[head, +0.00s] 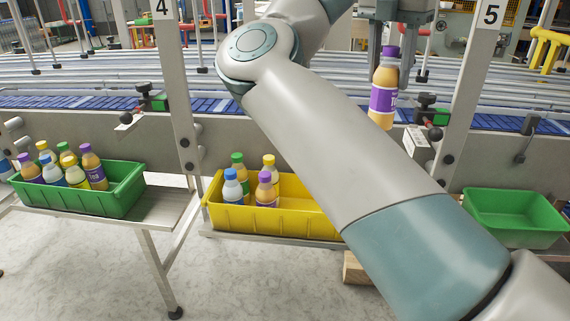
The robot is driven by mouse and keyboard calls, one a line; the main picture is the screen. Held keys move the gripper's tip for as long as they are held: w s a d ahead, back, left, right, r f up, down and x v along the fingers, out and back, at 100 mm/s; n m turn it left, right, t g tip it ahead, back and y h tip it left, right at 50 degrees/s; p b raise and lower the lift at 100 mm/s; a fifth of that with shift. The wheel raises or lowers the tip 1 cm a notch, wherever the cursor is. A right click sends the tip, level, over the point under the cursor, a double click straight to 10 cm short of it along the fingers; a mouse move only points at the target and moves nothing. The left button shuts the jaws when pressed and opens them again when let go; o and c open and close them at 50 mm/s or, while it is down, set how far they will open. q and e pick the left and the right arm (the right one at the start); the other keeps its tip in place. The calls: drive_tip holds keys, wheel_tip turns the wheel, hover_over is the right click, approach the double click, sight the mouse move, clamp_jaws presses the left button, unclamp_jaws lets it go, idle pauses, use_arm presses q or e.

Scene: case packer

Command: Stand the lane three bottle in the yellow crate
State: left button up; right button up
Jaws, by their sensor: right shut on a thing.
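My right gripper (390,42) is at the top, right of centre, shut on the purple cap of an orange bottle (383,102) with a purple label. The bottle hangs upright in front of the conveyor, above and to the right of the yellow crate (285,220). The yellow crate holds several upright bottles at its left end, with green, yellow, blue and purple caps. Its middle looks bare, and my right arm hides its right end. My left gripper is not in view.
A green crate (85,203) full of bottles stands at the left on a metal stand. An empty green crate (513,225) is at the right. Posts marked 4 (176,95) and 5 (472,80) rise on either side, before the blue conveyor (215,106).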

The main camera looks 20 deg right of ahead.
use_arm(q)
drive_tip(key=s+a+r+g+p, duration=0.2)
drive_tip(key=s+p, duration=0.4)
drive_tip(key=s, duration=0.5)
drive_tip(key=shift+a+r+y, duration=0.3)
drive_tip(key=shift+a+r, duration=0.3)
use_arm(e)
drive_tip(key=w+a+f+n, duration=0.2)
drive_tip(key=w+f+n, duration=0.5)
drive_tip(key=w+f, duration=0.4)
drive_tip(key=shift+w+a+f+n+t+y, duration=0.3)
drive_tip(key=shift+f+n+t+y, duration=0.1)
drive_tip(key=shift+f, duration=0.8)
drive_tip(key=shift+f, duration=0.1)
use_arm(q)
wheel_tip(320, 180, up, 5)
drive_tip(key=p, duration=0.5)
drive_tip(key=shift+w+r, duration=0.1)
use_arm(e)
wheel_tip(320, 180, down, 14)
use_arm(q)
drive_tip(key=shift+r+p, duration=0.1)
drive_tip(key=shift+p, duration=0.2)
